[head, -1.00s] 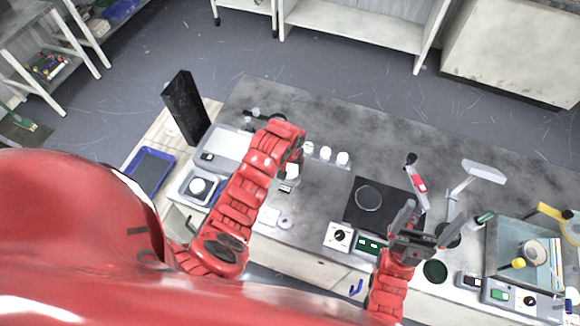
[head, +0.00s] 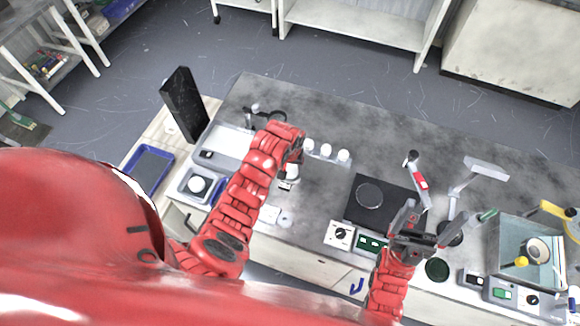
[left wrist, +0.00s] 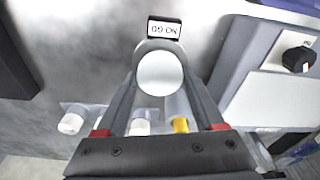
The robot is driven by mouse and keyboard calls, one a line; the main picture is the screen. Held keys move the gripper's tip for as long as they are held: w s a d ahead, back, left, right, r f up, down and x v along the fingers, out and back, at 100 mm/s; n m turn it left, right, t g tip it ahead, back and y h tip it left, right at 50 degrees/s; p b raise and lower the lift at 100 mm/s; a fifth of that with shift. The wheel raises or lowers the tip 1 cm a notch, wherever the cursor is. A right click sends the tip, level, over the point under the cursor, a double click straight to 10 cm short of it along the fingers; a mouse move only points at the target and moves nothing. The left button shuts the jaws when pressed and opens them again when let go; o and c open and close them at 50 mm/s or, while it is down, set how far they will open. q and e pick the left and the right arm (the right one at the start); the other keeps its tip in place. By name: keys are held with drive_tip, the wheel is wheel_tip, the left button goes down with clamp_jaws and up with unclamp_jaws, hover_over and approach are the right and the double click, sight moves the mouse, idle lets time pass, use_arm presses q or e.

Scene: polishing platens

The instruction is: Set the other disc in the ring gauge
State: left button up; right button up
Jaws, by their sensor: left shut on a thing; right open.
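My left gripper (left wrist: 160,85) is shut on a white round disc (left wrist: 160,72), held between the two fingertips. A grey curved rim edges the disc's far side. A small "NO GO" label (left wrist: 164,28) lies just beyond it. I cannot tell whether the disc is inside the ring gauge or above it. In the head view, my left gripper (head: 292,171) is low over the bench, with a white piece at its tip and the label (head: 286,187) just below. Another pale round piece (head: 286,217) lies nearer the front edge. My right gripper (head: 424,224) is open and empty, right of the black plate.
A balance (head: 197,187) with a round pan stands to the left. Several white-capped bottles (head: 325,151) stand behind the left gripper. A black plate (head: 354,207) with a ring outline lies right of centre. A glass-walled basin (head: 500,240) is at far right.

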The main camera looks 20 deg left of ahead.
use_arm(q)
drive_tip(key=shift+f+b, duration=0.45)
idle(1.2)
idle(0.4)
drive_tip(key=o, duration=1.5)
drive_tip(key=shift+r+b, duration=0.3)
drive_tip(key=shift+r, duration=0.25)
drive_tip(key=r, duration=0.1)
drive_tip(key=r+b, duration=0.1)
drive_tip(key=r, duration=0.2)
drive_tip(key=shift+s, duration=0.25)
drive_tip(key=r+p, duration=0.2)
drive_tip(key=r, duration=0.2)
drive_tip(key=s+r+p, duration=0.1)
drive_tip(key=r+p, duration=0.2)
drive_tip(key=r, duration=0.1)
drive_tip(key=r+p, duration=0.2)
drive_tip(key=r, duration=0.2)
drive_tip(key=shift+s+d+r, duration=0.1)
drive_tip(key=shift+s+d, duration=0.1)
drive_tip(key=shift+s, duration=0.1)
